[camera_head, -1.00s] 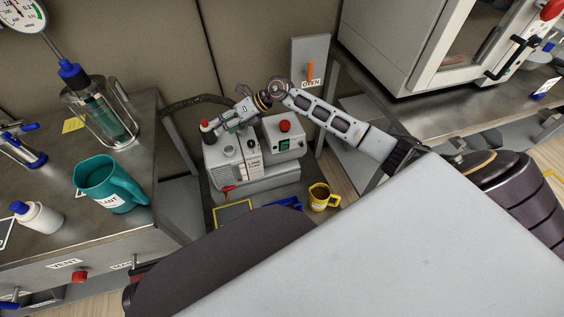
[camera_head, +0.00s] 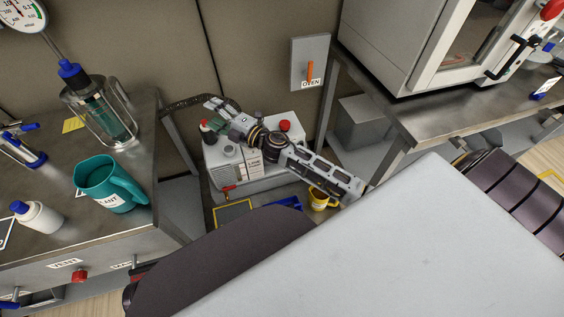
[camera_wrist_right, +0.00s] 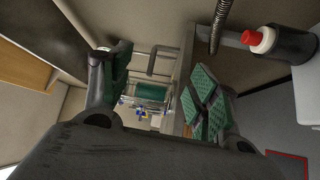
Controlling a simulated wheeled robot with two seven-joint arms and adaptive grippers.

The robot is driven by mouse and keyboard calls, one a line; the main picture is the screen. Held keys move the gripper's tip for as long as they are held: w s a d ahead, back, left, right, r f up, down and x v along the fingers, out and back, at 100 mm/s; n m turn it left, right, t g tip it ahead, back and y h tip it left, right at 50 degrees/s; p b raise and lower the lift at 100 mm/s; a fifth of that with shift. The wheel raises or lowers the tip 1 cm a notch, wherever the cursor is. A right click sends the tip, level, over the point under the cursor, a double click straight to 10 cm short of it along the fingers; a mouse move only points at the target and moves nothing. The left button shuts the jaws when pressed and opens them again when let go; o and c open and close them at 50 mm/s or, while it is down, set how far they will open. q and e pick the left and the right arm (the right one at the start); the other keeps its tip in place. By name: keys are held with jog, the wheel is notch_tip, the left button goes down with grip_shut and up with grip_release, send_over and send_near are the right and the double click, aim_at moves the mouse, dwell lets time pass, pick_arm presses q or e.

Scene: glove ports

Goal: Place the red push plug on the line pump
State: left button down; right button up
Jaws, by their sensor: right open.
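The line pump (camera_head: 223,172) is a pale grey machine on the low shelf between the benches. A black cylinder (camera_head: 209,136) with a pale collar stands at its back left. The red push plug (camera_head: 203,123) shows as a small red cap on top of it, upright. In the right wrist view the red plug (camera_wrist_right: 250,38) sits on the white collar, outside the fingers. My right gripper (camera_head: 217,108) is above the pump, just right of and above the plug. Its green-padded fingers (camera_wrist_right: 162,82) are apart with nothing between them. My left gripper does not show.
A red button (camera_head: 285,125) tops the pump's right box. A yellow mug (camera_head: 320,197) and blue tray (camera_head: 287,202) lie in front. A teal jug (camera_head: 108,185) stands on the left bench. A dark hose (camera_head: 190,103) runs behind the pump.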

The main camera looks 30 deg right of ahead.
jog(key=s+d+f+m+g+h, duration=0.35)
jog(key=s+f+m+h, duration=0.2)
jog(key=f+m, duration=0.3)
jog(key=s+d+f+m+g+h, duration=0.3)
jog(key=s+d+f+m+h, duration=0.3)
jog(key=f, duration=0.4)
jog(key=s+a+f+m+g+y, duration=0.1)
jog(key=s+f+g, duration=0.3)
jog(key=s, duration=0.6)
jog(key=s+a+f+m+g+y, duration=0.2)
jog(key=s+f, duration=0.4)
jog(key=s, duration=0.5)
jog(key=shift+s+a+f+m+g, duration=0.2)
jog(key=shift+a+f+m+g, duration=0.2)
jog(key=shift+a+m+g, duration=0.65)
